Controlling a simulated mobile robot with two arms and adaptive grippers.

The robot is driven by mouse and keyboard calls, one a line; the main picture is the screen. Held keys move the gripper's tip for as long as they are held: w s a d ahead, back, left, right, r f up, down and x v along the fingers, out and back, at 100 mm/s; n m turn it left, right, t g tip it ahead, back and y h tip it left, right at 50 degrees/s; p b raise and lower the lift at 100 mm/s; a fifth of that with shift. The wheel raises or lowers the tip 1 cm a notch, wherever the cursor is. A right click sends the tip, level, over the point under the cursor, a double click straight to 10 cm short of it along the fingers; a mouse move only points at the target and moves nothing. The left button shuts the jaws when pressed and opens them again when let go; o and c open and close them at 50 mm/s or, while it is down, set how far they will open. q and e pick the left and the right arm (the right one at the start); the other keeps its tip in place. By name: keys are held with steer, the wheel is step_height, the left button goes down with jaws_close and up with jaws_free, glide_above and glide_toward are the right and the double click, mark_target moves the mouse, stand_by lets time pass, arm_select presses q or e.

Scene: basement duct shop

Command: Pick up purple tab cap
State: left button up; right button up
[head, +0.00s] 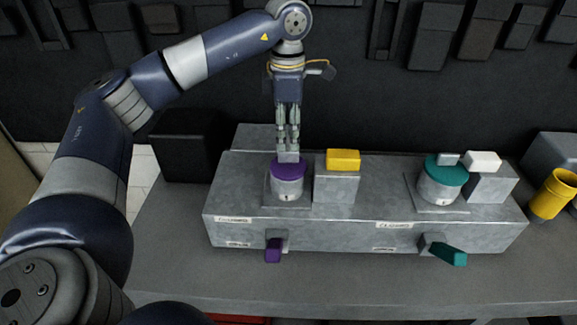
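The purple tab cap (287,175) sits on a round grey collar on top of a long grey duct box (355,231). A small grey block, apparently its tab, shows on top of the cap. My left gripper (289,152) points straight down over the cap, with its fingertips at this tab. The fingers look close together, but I cannot tell whether they are shut on the tab. The cap looks level and seated on its collar. My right gripper is not in view.
A yellow block (344,159) on a grey stand is close right of the purple cap. Farther right are a teal cap (444,175), a white block (483,161) and a yellow cup (552,195). Purple (273,250) and teal (447,253) handles stick out in front. The front bench is clear.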

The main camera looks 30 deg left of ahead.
mark_target(289, 151)
arm_select(q)
steer(key=shift+f, duration=0.3)
step_height(289, 151, down, 4)
steer(key=p, duration=0.2)
steer(key=shift+d+p, duration=0.15)
steer(key=shift+p, duration=0.25)
steer(key=shift+f, duration=0.4)
jaws_close()
